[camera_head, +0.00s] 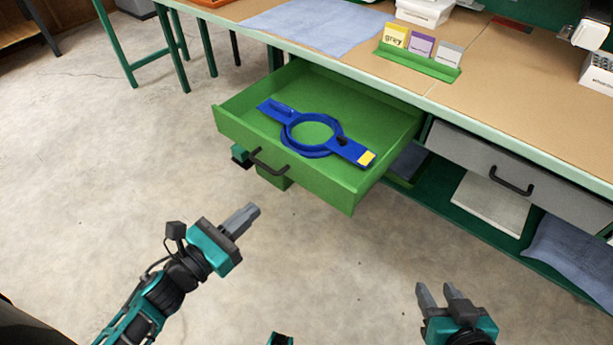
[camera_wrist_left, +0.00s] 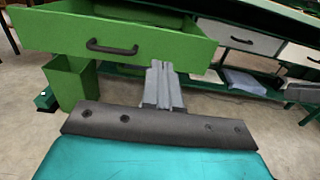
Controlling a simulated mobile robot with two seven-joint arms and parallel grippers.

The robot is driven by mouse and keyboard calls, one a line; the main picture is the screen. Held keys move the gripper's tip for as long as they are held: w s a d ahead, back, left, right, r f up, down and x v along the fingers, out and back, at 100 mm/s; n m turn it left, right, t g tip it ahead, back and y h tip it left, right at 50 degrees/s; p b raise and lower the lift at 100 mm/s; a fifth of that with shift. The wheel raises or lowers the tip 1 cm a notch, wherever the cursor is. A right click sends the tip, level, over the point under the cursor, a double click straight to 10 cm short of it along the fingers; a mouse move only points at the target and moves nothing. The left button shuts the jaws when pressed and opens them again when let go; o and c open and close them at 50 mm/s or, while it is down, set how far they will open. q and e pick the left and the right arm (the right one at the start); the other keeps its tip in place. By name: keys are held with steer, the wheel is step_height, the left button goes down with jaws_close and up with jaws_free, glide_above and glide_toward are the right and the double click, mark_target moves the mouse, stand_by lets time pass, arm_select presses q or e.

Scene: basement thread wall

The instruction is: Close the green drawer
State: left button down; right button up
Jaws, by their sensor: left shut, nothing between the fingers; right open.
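The green drawer (camera_head: 330,182) is pulled out from under the workbench, with a black handle on its front. It also shows in the left wrist view (camera_wrist_left: 60,36), with its handle (camera_wrist_left: 112,47) at upper left. A blue ring-shaped tool (camera_head: 300,140) with a yellow label lies inside it. My left gripper (camera_head: 252,209) is shut and empty, in front of and below the drawer front; in the left wrist view its fingers (camera_wrist_left: 162,68) overlap the drawer's lower right part. I cannot tell whether they touch it. My right gripper (camera_head: 441,287) is open and empty, further right over the floor.
A grey drawer (camera_head: 465,151) to the right is closed. The bench top (camera_head: 490,98) holds a blue cloth (camera_head: 315,25) and a green card holder (camera_head: 418,63). A lower shelf (camera_head: 480,219) carries folded items. A green bin (camera_wrist_left: 72,82) stands below the drawer. The floor in front is clear.

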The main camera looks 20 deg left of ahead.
mark_target(303, 164)
arm_select(q)
steer(key=x, duration=1.3)
steer(key=shift+w, duration=0.35)
arm_select(e)
steer(key=shift+s+a+f, duration=0.1)
steer(key=shift+f, duration=0.2)
arm_select(q)
steer(key=shift+w, duration=0.1)
